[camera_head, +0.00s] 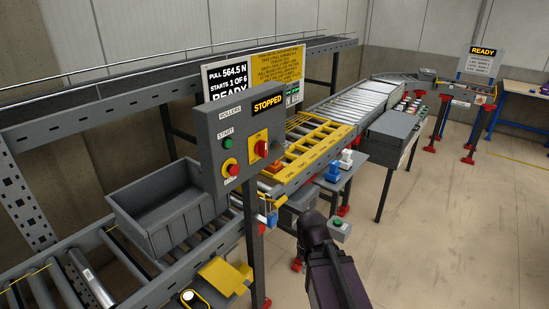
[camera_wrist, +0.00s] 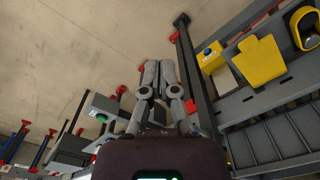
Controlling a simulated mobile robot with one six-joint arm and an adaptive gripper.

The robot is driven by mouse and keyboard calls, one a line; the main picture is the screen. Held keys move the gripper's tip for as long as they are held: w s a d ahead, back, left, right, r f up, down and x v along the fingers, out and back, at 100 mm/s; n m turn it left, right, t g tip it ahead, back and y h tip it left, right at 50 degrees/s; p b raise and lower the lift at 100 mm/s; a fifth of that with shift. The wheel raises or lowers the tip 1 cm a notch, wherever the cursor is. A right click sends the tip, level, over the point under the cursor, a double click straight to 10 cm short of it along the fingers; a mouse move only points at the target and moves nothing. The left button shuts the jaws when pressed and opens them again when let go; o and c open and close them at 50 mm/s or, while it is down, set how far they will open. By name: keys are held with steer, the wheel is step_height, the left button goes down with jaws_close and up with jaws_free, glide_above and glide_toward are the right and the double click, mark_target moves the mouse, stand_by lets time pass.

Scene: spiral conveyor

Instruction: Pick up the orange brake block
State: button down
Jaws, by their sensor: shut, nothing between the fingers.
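An orange block (camera_head: 273,168), which looks like the brake block, sits at the near left end of the yellow-slatted conveyor section (camera_head: 322,140), just right of the grey control box. It is small and partly hidden by the box. I cannot make it out in the wrist view. My gripper (camera_wrist: 160,65) shows in the wrist view with its two fingers together, shut and empty, over bare floor beside a dark post. In the head view my dark arm rises at the bottom middle, apart from and nearer than the orange block; the fingers cannot be made out there.
A blue block (camera_head: 332,173) and a white block (camera_head: 346,159) stand on a small grey shelf (camera_head: 352,169) beside the conveyor. The control box (camera_head: 228,137) on its post reads STOPPED. A grey bin (camera_head: 165,209) sits on rollers at left. Floor (camera_head: 430,230) at right is clear.

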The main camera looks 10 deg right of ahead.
steer(key=shift+r+p, duration=0.8)
steer(key=shift+r, duration=0.55)
